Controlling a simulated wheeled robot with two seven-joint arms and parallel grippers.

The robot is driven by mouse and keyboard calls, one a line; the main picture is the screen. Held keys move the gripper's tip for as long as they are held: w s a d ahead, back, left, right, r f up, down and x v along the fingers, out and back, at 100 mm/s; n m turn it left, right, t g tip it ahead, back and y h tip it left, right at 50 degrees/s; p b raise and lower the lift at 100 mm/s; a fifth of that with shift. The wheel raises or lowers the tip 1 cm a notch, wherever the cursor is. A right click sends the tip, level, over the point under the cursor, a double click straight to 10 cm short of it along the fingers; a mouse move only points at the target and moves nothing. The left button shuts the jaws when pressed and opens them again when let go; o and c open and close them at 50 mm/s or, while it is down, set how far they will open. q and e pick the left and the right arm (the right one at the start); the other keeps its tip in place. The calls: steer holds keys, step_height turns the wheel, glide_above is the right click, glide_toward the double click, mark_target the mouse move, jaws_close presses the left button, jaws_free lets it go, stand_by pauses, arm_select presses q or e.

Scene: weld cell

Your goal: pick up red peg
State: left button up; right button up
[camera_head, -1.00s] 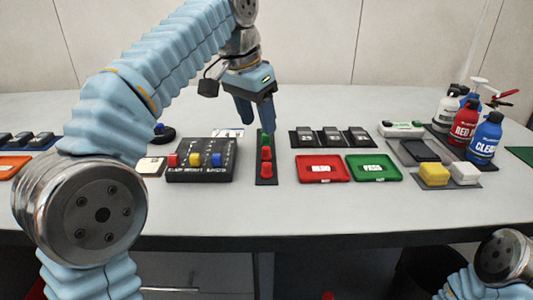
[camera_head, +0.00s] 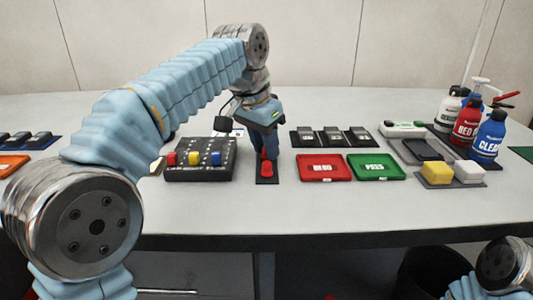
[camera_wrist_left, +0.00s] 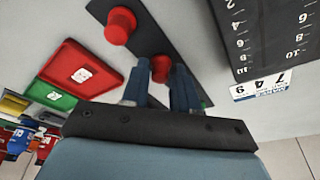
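A narrow black strip (camera_head: 267,181) on the table holds a row of pegs. The front red peg (camera_head: 266,168) stands clear at its near end. It also shows in the left wrist view (camera_wrist_left: 120,25). A second red peg (camera_wrist_left: 160,68) stands behind it on the strip. My left gripper (camera_head: 264,152) points down over this second peg. In the left wrist view its fingers (camera_wrist_left: 161,72) are apart, one on each side of this peg. I cannot tell whether they touch it. A bit of green (camera_wrist_left: 206,102) shows beside the fingers, mostly hidden. My right gripper is out of view.
A black box with coloured knobs (camera_head: 200,173) stands close left of the strip. A red tray (camera_head: 324,168) and a green tray (camera_head: 376,167) lie to the right. Black switch blocks (camera_head: 333,136) stand behind them. Bottles (camera_head: 488,137) stand at far right. The front table strip is clear.

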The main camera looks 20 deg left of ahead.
arm_select(q)
jaws_close()
steer(key=shift+r, duration=0.1)
